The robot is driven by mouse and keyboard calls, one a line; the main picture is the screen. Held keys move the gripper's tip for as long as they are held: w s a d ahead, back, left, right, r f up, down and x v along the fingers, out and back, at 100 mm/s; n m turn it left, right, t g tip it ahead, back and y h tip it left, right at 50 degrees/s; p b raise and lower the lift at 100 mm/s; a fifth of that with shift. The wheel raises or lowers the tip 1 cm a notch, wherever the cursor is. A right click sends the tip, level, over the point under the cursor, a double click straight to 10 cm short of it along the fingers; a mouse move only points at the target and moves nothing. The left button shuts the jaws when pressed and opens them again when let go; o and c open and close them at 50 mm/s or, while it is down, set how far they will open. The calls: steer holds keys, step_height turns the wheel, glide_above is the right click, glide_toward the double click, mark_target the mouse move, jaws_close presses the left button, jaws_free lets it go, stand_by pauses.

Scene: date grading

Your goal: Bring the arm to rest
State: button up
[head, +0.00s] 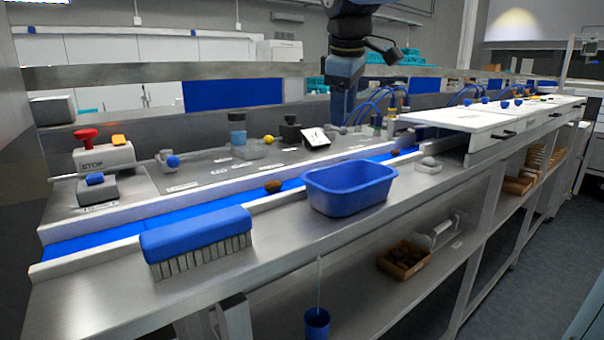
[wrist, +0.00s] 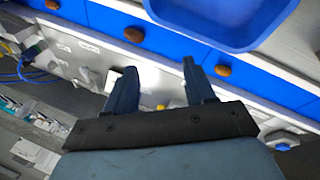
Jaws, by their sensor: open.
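My arm (head: 348,60) hangs down from the top middle of the head view, above the back of the bench. In the wrist view my gripper (wrist: 157,82) is open, its two blue fingers apart with nothing between them. The fingers point toward the blue belt (wrist: 185,40), where several brown dates (wrist: 134,34) lie spaced out. In the head view the gripper's fingertips are hard to make out against the bench's back panel.
A blue tub (head: 348,188) stands on the bench's front ledge beside the belt (head: 110,230). A blue brush (head: 196,235) lies at the left. A stop button box (head: 103,150), a jar (head: 237,128) and a small display (head: 316,137) stand behind.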

steer(key=s+d+f+m, duration=0.6)
steer(key=s+d+f, duration=0.1)
steer(key=s, duration=0.3)
steer(key=s+d+f+m+t, duration=0.1)
steer(key=s+d+f+m, duration=0.5)
steer(key=s+d+f, duration=0.2)
step_height(320, 180, down, 2)
steer(key=s, duration=0.2)
steer(key=shift+s+m+t, duration=0.3)
steer(key=shift+s, duration=0.05)
